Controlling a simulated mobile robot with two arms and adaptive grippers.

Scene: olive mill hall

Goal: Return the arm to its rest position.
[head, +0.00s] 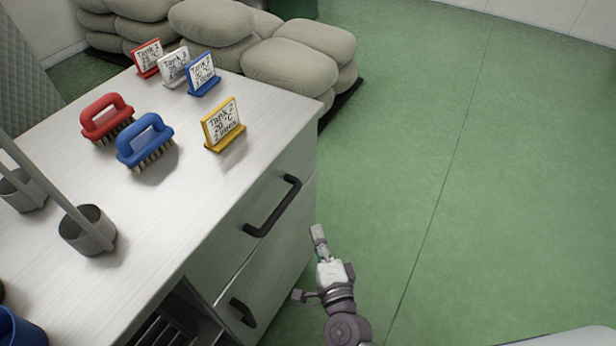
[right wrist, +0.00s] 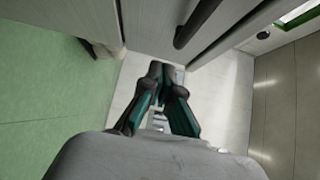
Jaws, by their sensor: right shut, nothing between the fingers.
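My right gripper (head: 318,236) is in the lower middle of the head view, to the right of the white cabinet's drawer fronts and over the green floor. In the right wrist view its two fingers (right wrist: 166,72) meet at the tips, shut with nothing between them. A cabinet front with a dark handle (right wrist: 198,22) shows close by at the top of that view. My left gripper does not show in either view.
The cabinet (head: 190,210) carries a red brush (head: 106,118), a blue brush (head: 145,142), several tank signs and grey cups. Its black drawer handle (head: 272,206) sticks out near my right gripper. Sacks (head: 300,60) lie behind. The green floor (head: 480,180) at right is clear.

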